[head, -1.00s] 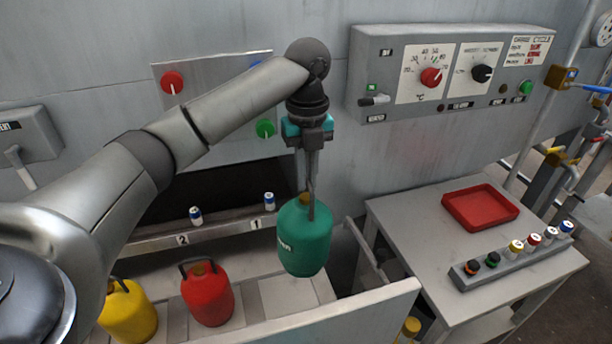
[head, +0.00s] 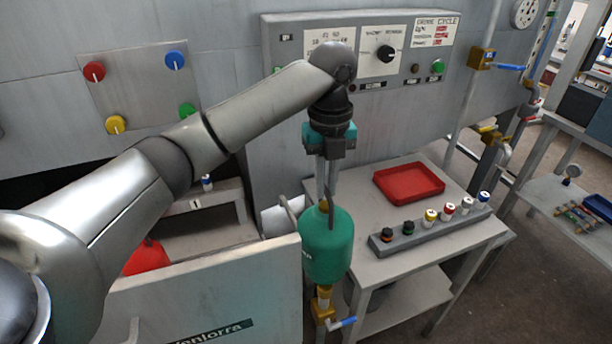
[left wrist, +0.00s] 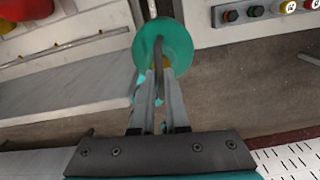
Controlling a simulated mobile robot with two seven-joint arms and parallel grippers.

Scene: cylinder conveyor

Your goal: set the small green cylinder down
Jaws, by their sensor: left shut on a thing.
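The small green cylinder (head: 327,245) hangs upright from my left gripper (head: 327,190), whose fingers are shut at its top handle. It is in the air, in front of the grey table's left side and right of a pale panel's end. In the left wrist view the green cylinder (left wrist: 178,38) is seen from above, beyond the fingers (left wrist: 160,95), with floor around it. A brass valve with a blue lever (head: 322,303) shows just below the cylinder in the head view; I cannot tell the gap between them. My right gripper is not in view.
The grey table (head: 390,262) carries a red tray (head: 409,194) and a rack (head: 420,236) of several coloured caps. The pale panel (head: 215,290) stands at left. A red cylinder (head: 147,258) is partly hidden by my arm.

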